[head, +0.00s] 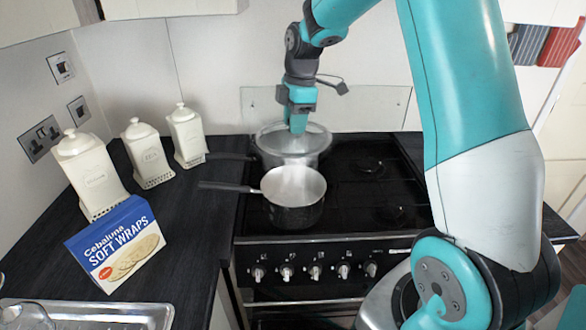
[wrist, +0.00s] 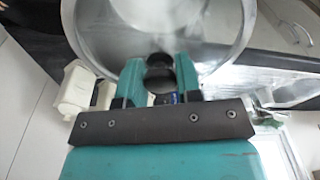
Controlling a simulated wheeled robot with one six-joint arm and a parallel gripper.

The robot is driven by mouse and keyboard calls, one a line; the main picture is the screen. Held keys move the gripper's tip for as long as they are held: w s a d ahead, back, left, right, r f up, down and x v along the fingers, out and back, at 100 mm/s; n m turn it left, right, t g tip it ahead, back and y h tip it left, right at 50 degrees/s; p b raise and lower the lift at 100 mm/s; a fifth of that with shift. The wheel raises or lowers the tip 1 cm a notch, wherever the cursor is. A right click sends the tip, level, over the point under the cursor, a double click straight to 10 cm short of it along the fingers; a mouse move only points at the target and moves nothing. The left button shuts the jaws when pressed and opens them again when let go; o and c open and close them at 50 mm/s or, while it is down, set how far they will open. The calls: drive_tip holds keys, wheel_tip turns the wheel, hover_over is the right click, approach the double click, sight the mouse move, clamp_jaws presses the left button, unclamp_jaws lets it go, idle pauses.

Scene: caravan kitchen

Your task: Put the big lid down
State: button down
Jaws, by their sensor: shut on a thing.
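The big lid (head: 272,141), round and clear with a metal rim, is over the back pan (head: 318,160) on the hob. I cannot tell whether its rim touches the pan. My gripper (head: 297,124) points down and is shut on the lid's dark knob, which the fingers partly hide. In the wrist view, my gripper's fingers (wrist: 160,85) close around the knob, and the lid (wrist: 215,30) fills the top middle.
An open saucepan (head: 293,198) stands in front of the back pan, its handle pointing left. The right side of the black hob (head: 370,190) is clear. Three cream canisters (head: 150,155) and a wraps box (head: 115,243) stand on the left worktop. A metal tray (head: 90,315) lies at front left.

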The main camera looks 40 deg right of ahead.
wheel_tip(320, 180, down, 14)
drive_tip(key=p, duration=0.3)
drive_tip(key=shift+a, duration=0.1)
drive_tip(key=shift+f, duration=0.2)
drive_tip(key=c, duration=0.8)
unclamp_jaws()
drive_tip(key=shift+r, duration=0.15)
